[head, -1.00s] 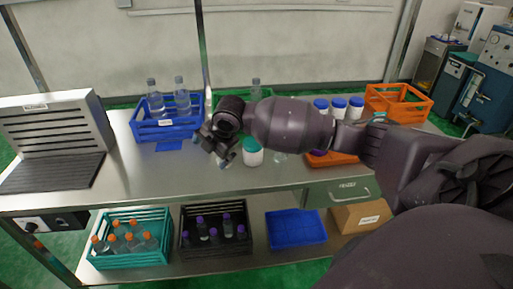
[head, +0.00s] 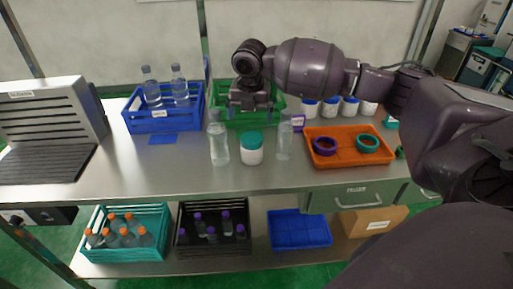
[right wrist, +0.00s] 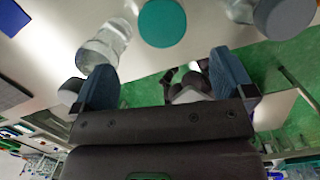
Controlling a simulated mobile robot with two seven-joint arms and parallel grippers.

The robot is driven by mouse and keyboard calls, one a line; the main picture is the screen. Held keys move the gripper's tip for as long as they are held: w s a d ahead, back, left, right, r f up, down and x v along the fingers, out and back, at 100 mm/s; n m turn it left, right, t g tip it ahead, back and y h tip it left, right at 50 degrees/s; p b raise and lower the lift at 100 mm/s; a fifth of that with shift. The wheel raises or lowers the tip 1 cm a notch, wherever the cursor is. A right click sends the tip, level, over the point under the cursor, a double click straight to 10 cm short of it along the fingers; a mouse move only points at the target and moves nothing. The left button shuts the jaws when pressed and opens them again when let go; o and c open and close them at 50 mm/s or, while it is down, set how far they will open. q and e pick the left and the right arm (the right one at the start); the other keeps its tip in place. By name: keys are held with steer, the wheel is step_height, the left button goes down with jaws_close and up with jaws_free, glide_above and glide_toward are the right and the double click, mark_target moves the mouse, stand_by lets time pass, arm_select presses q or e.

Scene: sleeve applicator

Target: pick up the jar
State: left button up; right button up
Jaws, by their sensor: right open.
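The jar (head: 251,150), white with a teal lid, stands upright on the steel bench between two clear bottles. Its round teal lid also shows at the top of the right wrist view (right wrist: 162,22). My right gripper (head: 251,108) is above the jar in the head view, pointing down, apart from it and empty. In the right wrist view its two blue fingertips (right wrist: 165,80) are spread wide, with the lid beyond them. My left gripper is out of view.
Clear bottles stand close on the jar's left (head: 219,145) and right (head: 285,142). A green crate (head: 278,112) is behind. An orange tray (head: 345,155) with purple and teal rings lies right; a blue crate (head: 160,122) holds bottles left. The bench front is clear.

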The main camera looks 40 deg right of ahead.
mark_target(252, 137)
steer(key=shift+s+d+f, duration=0.1)
steer(key=shift+d+f, duration=0.25)
steer(key=shift+f, duration=0.15)
step_height(252, 137, down, 5)
steer(key=shift+d+r+b, duration=0.1)
steer(key=shift+d+b, duration=0.05)
steer(key=shift+b, duration=0.35)
steer(key=shift+w+f, duration=0.3)
steer(key=shift+f, duration=0.4)
steer(key=f, duration=0.2)
steer(key=f+b, duration=0.1)
steer(key=shift+w+f, duration=0.2)
steer(key=shift+w, duration=0.1)
steer(key=shift+w+d+f, duration=0.1)
steer(key=shift+f, duration=0.4)
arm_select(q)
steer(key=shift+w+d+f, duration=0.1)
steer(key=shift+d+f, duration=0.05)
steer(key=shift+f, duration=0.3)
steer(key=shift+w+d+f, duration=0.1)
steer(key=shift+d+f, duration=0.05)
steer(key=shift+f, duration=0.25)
arm_select(e)
steer(key=shift+r, duration=0.1)
steer(key=c, duration=1.1)
